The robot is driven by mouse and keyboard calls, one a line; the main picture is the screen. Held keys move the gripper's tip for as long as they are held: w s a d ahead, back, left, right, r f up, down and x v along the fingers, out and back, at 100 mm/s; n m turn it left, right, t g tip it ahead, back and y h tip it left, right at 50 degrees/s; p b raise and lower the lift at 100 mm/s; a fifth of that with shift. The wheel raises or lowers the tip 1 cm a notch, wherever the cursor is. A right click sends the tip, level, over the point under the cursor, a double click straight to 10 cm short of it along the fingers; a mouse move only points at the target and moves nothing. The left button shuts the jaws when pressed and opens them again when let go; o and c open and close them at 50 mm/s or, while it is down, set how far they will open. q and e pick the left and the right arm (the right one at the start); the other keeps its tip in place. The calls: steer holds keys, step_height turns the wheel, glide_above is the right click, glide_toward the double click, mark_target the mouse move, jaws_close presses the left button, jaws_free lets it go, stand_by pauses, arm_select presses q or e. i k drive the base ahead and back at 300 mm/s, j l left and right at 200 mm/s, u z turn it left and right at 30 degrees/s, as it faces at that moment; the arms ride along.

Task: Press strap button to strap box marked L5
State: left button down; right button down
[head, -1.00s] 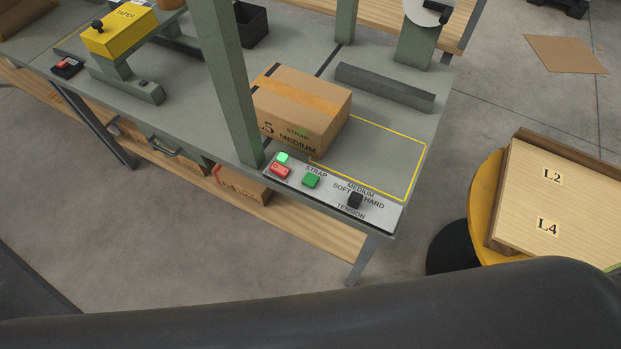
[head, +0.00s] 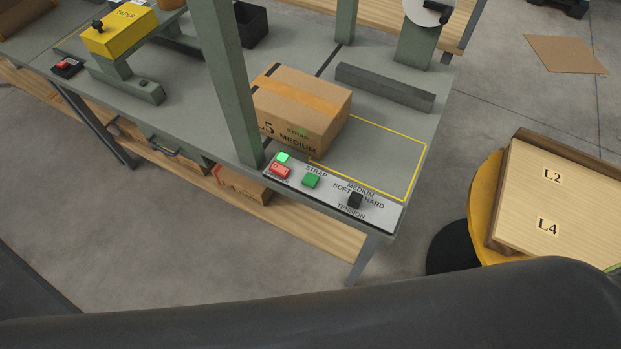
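A cardboard box (head: 305,105) sits on the grey-green strapping table, partly behind a green post. Its front reads "5", "STRAP" and "MEDIUM", with the start of the marking hidden by the post. Brown tape runs along its top, and I see no strap around it. The green strap button (head: 311,180) is on the control panel (head: 325,203) at the table's front edge, below the word STRAP. Beside it are a red button (head: 280,171) with a lit green lamp and a black tension knob (head: 355,200) near MEDIUM. Neither gripper is in view.
A green post (head: 228,80) rises left of the box. A yellow outline (head: 415,175) marks clear table to its right. A grey bar (head: 385,86) lies behind. My dark arm link crosses the bottom.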

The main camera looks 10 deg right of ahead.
mark_target(310, 180)
steer(key=i+j+z, duration=0.2)
steer(key=j+z, duration=0.15)
steer(key=j, duration=0.65)
steer(key=j+z, duration=0.35)
steer(key=j, duration=0.65)
